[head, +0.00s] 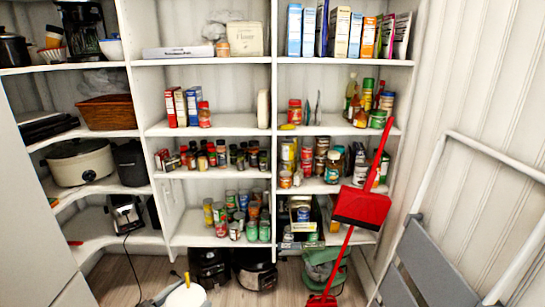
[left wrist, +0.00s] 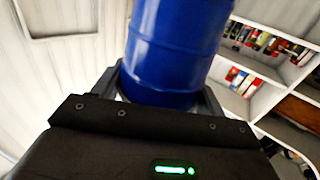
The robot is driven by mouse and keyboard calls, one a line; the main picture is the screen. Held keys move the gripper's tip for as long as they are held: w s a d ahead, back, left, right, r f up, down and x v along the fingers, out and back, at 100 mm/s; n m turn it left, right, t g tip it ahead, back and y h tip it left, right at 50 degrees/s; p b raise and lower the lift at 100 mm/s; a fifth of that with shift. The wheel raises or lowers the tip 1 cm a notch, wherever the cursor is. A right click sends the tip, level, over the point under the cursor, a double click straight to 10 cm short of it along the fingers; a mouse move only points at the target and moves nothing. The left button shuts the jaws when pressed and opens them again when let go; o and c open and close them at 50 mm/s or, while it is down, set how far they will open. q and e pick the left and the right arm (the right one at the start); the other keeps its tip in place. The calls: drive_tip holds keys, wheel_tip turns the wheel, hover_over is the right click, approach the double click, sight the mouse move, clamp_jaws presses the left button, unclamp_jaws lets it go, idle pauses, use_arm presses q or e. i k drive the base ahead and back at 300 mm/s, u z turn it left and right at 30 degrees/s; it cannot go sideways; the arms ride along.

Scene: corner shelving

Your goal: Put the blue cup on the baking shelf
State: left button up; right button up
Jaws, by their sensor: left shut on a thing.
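The blue cup (left wrist: 175,50) fills the upper middle of the left wrist view. It has smooth, ridged sides. My left gripper (left wrist: 163,92) is shut on it, with a dark finger on each side of its lower part. The cup's rim is cut off by the top of that view. I cannot make out the cup in the head view. No shelf is clearly labelled as the baking shelf. My right gripper is not in view.
Below it, a shelf (head: 230,130) holds red and blue boxes (head: 184,107), with free room in its middle. A red broom and dustpan (head: 362,206) lean at the right, beside a grey folding stepladder (head: 425,262).

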sight(233, 127)
drive_tip(key=i, duration=1.85)
drive_tip(key=z, duration=0.45)
